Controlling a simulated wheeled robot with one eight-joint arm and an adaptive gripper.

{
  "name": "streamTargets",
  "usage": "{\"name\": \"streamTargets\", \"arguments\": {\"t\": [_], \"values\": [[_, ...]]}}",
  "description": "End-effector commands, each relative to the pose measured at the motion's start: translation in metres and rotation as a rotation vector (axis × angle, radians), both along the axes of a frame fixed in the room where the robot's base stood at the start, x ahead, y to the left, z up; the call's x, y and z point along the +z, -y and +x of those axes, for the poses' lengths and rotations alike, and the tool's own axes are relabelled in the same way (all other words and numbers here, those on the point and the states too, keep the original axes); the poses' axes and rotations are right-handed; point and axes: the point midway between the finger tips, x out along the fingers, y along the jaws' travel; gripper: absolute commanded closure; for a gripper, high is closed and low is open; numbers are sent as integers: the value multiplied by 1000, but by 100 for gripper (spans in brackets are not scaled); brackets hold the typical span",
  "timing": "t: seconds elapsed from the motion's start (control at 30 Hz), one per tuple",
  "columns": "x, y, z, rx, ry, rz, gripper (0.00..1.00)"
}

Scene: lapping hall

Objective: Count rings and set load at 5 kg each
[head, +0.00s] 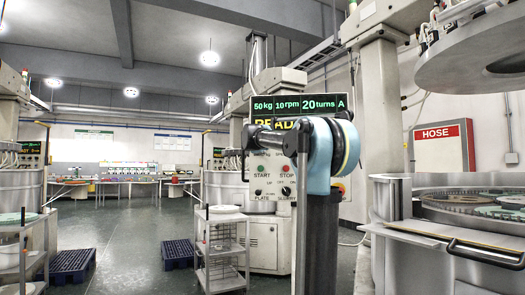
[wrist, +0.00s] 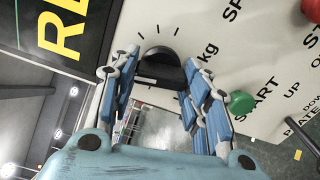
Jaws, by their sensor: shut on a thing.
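In the wrist view, my gripper (wrist: 160,62) is shut on a black dial knob (wrist: 160,70) beside the printed "kg" on the light control panel (wrist: 225,40). One finger lies on each side of the knob. In the head view, my arm hides the gripper and this knob. The display (head: 298,104) above reads 50 kg, 10 rpm, 20 turns and A, with a yellow word below it partly hidden by my arm. At the right, an open machine holds toothed rings (head: 455,204), dark and teal, on its lower plate; its rim hides part of them.
A green button (wrist: 241,102) sits close to my right finger, and a red button (wrist: 312,9) lies farther off. A wire shelf trolley (head: 222,250) and a blue pallet (head: 178,252) stand left of my arm. A red HOSE box (head: 440,147) hangs on the wall.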

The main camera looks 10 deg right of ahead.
Motion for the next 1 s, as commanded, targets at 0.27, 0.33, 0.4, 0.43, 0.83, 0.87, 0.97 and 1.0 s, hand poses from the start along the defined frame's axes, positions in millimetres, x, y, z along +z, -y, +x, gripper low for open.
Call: {"name": "streamTargets", "arguments": {"t": [0.27,0.33,0.4,0.43,0.83,0.87,0.97,1.0], "values": [[-2,-2,0,5,-75,-246,81],[-2,-1,1,4,-95,-310,81],[-2,-1,1,4,-114,-373,81],[-2,-1,1,4,-122,-400,81],[-2,1,1,1,-211,-696,81],[-2,1,1,1,-216,-712,81],[-1,1,1,1,-229,-756,81],[-1,1,1,1,-234,-771,81]]}}
